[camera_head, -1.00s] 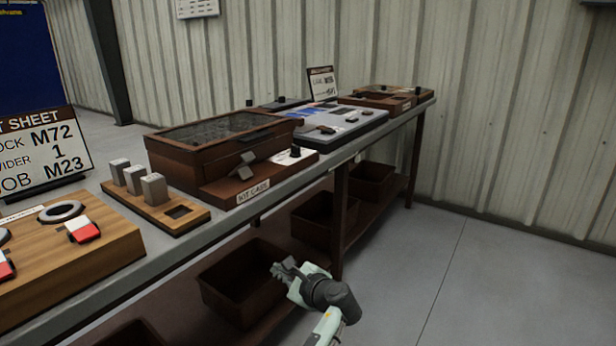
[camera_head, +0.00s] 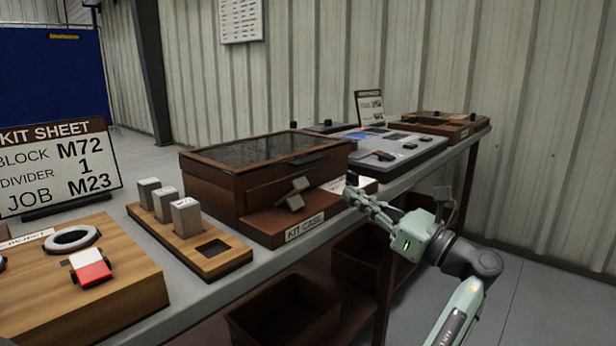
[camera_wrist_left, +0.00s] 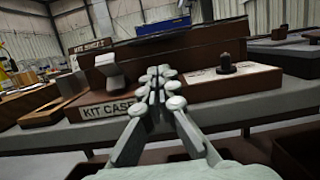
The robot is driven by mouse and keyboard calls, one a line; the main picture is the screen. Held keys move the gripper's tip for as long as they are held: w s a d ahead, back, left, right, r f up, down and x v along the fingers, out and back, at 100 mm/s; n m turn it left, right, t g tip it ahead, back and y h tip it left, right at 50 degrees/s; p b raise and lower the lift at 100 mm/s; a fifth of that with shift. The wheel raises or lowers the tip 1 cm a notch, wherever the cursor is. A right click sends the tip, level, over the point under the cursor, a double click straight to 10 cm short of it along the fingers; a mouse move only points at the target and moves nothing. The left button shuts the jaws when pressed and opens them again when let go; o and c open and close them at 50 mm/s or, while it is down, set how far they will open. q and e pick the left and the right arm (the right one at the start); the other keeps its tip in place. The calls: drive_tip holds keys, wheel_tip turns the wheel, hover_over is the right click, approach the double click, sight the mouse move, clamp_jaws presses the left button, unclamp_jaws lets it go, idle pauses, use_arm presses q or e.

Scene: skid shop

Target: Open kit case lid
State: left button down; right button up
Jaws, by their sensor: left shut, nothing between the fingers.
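The kit case (camera_head: 225,190) is a dark brown wooden box on the bench with a dark-paned lid (camera_head: 262,150), which is closed. A grey latch or lever (camera_head: 293,196) stands at its front, above the "KIT CASE" label (camera_head: 304,229). The lever also shows in the left wrist view (camera_wrist_left: 112,68), left of my fingers. My left gripper (camera_head: 356,196) is shut and empty, in front of the right end of the case's base. In the left wrist view its fingertips (camera_wrist_left: 160,84) overlap the case front, between the lever and a black knob (camera_wrist_left: 226,63). My right gripper is out of view.
Left of the case is a wooden holder (camera_head: 232,262) with grey blocks and an empty square slot. A kit sheet sign (camera_head: 60,165) stands behind it. A grey panel (camera_head: 410,150) lies to the right. Brown bins (camera_head: 285,315) sit below the bench.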

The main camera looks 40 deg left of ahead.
use_arm(q)
drive_tip(key=x, duration=1)
drive_tip(key=shift+r, duration=0.1)
